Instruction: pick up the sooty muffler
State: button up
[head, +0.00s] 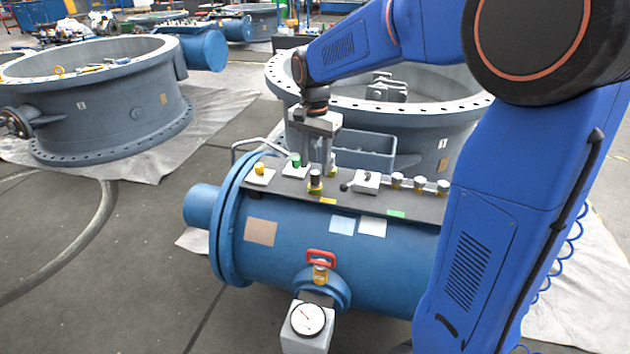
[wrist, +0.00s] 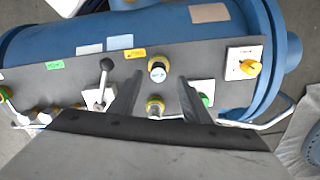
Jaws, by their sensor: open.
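Two brass-collared fittings stand close together on the dark plate of the blue tank. The nearer one (head: 315,182) has a dark body in the head view and looks like the sooty muffler, though I cannot be sure. It also shows in the wrist view (wrist: 157,68), with a pale top and dark band. The other fitting (head: 332,168) stands just behind it, partly hidden by a finger; in the wrist view this fitting (wrist: 155,107) lies between my fingers. My gripper (head: 318,160) points down, open and empty, low over the pair; its fingertips (wrist: 160,82) flank the space around them.
A yellow knob (head: 259,169) and a green button (head: 296,160) sit to the left. A lever switch (head: 366,182) and several capped fittings (head: 420,183) stand to the right. Large valve bodies stand behind.

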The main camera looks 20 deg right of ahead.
aim_at(315, 172)
jog(key=shift+s+f, duration=0.15)
jog(key=shift+f, duration=1.65)
jog(key=shift+c, duration=0.6)
jog(key=c, duration=0.9)
jog(key=shift+c, duration=0.2)
